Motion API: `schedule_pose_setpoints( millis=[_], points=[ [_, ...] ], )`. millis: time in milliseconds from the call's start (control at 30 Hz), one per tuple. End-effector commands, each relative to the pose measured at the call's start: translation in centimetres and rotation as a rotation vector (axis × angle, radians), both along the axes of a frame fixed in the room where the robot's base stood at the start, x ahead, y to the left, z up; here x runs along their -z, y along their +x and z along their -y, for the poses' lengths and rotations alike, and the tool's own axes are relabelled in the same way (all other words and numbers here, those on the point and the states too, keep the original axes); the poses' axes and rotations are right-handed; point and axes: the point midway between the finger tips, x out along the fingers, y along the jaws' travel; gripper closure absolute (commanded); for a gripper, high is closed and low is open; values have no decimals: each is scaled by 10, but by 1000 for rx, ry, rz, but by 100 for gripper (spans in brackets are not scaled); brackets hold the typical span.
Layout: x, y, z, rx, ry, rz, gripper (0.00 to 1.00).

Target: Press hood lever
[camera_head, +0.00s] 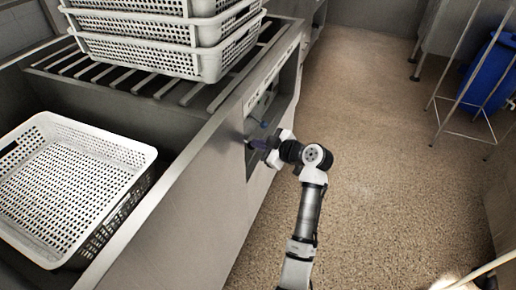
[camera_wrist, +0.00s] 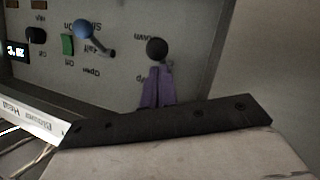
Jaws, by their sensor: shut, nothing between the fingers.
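A grey control panel (camera_wrist: 110,40) fills the upper wrist view, its labels upside down. A lever with a black ball knob (camera_wrist: 157,48) sits right of centre, beside labels that seem to read down and up. I cannot read a hood label. A second lever has a blue ball knob (camera_wrist: 83,30), also seen in the head view (camera_head: 264,125), with open, half and shut labels. My gripper (camera_wrist: 158,72) has purple fingers, closed together and empty. Their tips appear just below the black knob; I cannot tell whether they touch it. In the head view my gripper (camera_head: 254,143) is at the panel recess.
A green button (camera_wrist: 67,44), a black knob (camera_wrist: 36,35) and a lit display (camera_wrist: 16,50) are on the panel. A white perforated basket (camera_head: 140,150) sits in the sink; stacked baskets (camera_head: 205,68) stand on the rack. The floor (camera_head: 390,150) right of my arm is clear.

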Motion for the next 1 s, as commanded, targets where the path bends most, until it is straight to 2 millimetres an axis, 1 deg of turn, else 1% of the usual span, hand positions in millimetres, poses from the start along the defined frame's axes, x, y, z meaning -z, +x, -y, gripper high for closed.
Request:
schedule_pose_setpoints(
  millis=[33, 267, 600, 1000],
  points=[
    [-4, 0, 0, 1, -1, 0, 100],
    [-6, 0, 0, 1, -2, 0, 100],
    [-19, 0, 1, 2, -3, 0, 100],
    [-20, 0, 0, 1, -4, -1, 100]
  ],
)
